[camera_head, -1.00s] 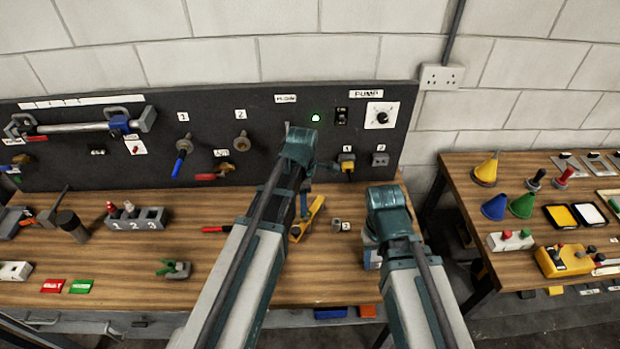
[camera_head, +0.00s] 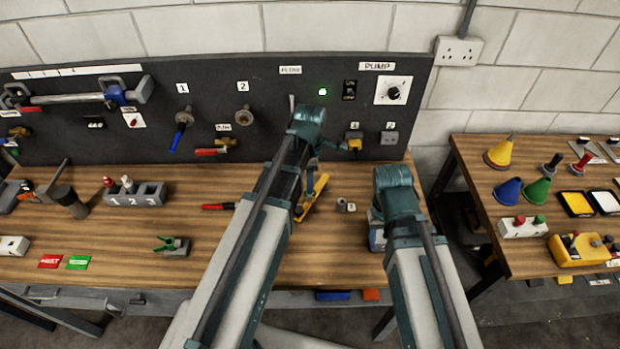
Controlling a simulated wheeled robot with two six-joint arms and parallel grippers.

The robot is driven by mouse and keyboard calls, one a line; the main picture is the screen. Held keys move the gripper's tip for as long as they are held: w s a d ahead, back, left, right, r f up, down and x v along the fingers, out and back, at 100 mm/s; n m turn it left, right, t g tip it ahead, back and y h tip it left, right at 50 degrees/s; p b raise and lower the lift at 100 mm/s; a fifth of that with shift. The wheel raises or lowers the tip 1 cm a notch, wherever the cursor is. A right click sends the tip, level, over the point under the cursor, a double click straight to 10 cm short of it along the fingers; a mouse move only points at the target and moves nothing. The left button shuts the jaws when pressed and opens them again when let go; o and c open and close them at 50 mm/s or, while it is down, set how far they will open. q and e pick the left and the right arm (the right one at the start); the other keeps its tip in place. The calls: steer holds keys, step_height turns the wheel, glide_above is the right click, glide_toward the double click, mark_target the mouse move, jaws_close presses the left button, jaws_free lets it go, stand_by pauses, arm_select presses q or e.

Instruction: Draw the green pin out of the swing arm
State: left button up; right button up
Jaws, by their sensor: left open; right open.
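A grey swing bar (camera_head: 70,98) with a blue clamp (camera_head: 116,95) is mounted at the upper left of the dark board; I cannot make out a pin in it. A small green-handled piece (camera_head: 166,243) sits on a grey block on the bench, front left; I cannot tell whether it is the green pin. My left gripper (camera_head: 318,152) is mostly hidden behind its own wrist, in front of the board's right part, open and far to the right of both. My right arm ends over the bench's right end; its gripper is hidden behind the wrist.
Valves with blue (camera_head: 176,138) and red handles stick out of the board. A grey numbered block (camera_head: 137,196), a dark cylinder (camera_head: 70,203) and a yellow tool (camera_head: 314,203) are on the bench. A second bench (camera_head: 480,230) with cones stands right, across a gap.

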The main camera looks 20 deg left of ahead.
mark_target(310, 195)
arm_select(q)
step_height(310, 195, down, 6)
steer(key=b, duration=0.5)
steer(key=shift+f+b, duration=0.25)
steer(key=shift+b, duration=0.05)
arm_select(e)
step_height(310, 195, down, 6)
steer(key=shift+f, duration=0.25)
arm_select(q)
jaws_close()
